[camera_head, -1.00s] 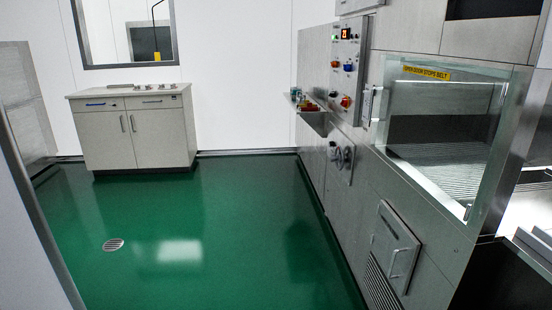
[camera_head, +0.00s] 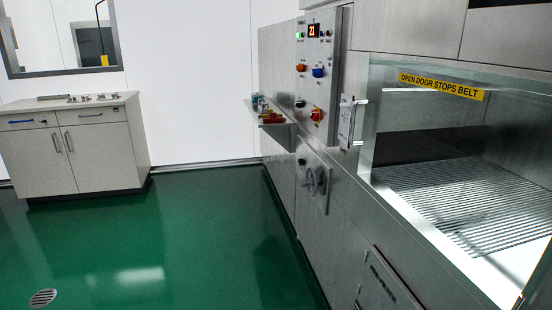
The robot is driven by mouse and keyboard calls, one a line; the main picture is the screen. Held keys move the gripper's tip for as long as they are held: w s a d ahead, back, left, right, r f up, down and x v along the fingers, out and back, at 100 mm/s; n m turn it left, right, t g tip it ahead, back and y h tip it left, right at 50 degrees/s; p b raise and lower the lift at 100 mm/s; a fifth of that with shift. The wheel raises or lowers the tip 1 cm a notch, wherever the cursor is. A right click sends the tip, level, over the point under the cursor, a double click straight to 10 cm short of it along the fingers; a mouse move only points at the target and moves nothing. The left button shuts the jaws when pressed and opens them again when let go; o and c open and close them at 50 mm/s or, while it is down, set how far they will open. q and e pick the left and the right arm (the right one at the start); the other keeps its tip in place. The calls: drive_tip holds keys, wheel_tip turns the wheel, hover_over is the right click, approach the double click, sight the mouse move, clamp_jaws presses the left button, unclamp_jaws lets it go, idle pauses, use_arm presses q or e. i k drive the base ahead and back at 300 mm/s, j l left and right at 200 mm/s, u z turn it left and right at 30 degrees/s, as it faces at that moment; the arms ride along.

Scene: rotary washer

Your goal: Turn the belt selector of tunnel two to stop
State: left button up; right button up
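A control panel (camera_head: 316,80) is on the washer front at the centre right, seen at a slant. It carries an orange display reading what looks like 21 (camera_head: 313,31), an orange knob (camera_head: 301,68), a blue knob (camera_head: 318,72), a dark knob (camera_head: 300,103) and a red knob on a yellowish base (camera_head: 316,114). Which of these is the belt selector, and where it points, is too small to tell. Neither of my grippers is in view.
A glass-fronted tunnel opening (camera_head: 440,190) with a yellow "open door stops belt" label (camera_head: 441,86) is at the right. A shelf with small coloured items (camera_head: 268,115) juts out left of the panel. A cabinet (camera_head: 75,145) stands at the left. Green floor (camera_head: 190,240) between is clear.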

sight(316, 74)
drive_tip(key=i+l+z, duration=0.2)
drive_tip(key=i+l, duration=0.4)
drive_tip(key=i, duration=0.15)
drive_tip(key=i+j, duration=0.25)
drive_tip(key=i, duration=0.25)
drive_tip(key=i+j, duration=0.25)
drive_tip(key=i, duration=0.25)
drive_tip(key=i+j+z, duration=0.1)
drive_tip(key=i+j, duration=0.15)
drive_tip(key=i, duration=0.25)
